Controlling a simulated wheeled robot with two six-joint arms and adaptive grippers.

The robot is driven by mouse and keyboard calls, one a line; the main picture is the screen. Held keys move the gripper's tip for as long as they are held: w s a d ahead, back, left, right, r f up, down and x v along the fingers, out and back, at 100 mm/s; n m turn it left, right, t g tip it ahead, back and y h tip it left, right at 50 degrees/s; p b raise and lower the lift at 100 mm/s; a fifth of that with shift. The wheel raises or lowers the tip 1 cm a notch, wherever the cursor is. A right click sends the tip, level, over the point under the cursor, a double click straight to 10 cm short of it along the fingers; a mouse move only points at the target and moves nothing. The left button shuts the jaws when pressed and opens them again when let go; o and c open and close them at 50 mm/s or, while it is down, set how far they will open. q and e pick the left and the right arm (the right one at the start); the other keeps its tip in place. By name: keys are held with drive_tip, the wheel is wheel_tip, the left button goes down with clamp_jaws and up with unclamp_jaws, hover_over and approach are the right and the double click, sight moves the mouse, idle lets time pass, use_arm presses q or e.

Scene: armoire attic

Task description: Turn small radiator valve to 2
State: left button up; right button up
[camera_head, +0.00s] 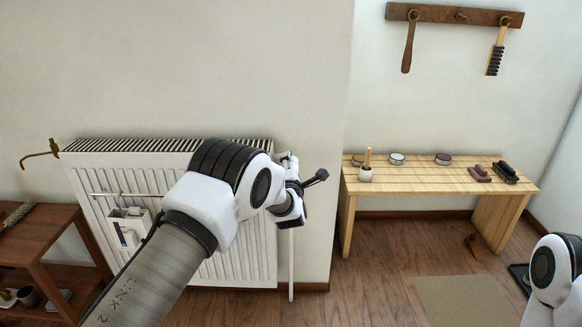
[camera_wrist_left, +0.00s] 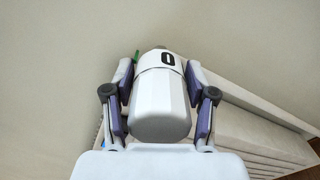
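The small radiator valve (camera_wrist_left: 160,100) is a white faceted head in the left wrist view, with a black "0" on the band near its far end. A small green mark shows beside it at upper left. My left gripper (camera_wrist_left: 160,85) has one finger on each side of the head, with the pads lying close against it. In the head view my left gripper (camera_head: 292,190) is at the upper right corner of the white radiator (camera_head: 262,245), and my arm hides most of the valve. My right arm shows at the lower right edge; its gripper is out of view.
A brown shelf (camera_head: 38,243) stands left of the radiator. A white box (camera_head: 128,226) hangs on the radiator front. A wooden bench (camera_head: 425,183) with brushes and tins stands to the right. Brushes hang from a wall rack (camera_head: 440,14). The floor before the bench holds a mat (camera_head: 465,300).

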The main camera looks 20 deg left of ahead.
idle(0.3)
use_arm(q)
drive_tip(key=v, duration=1.2)
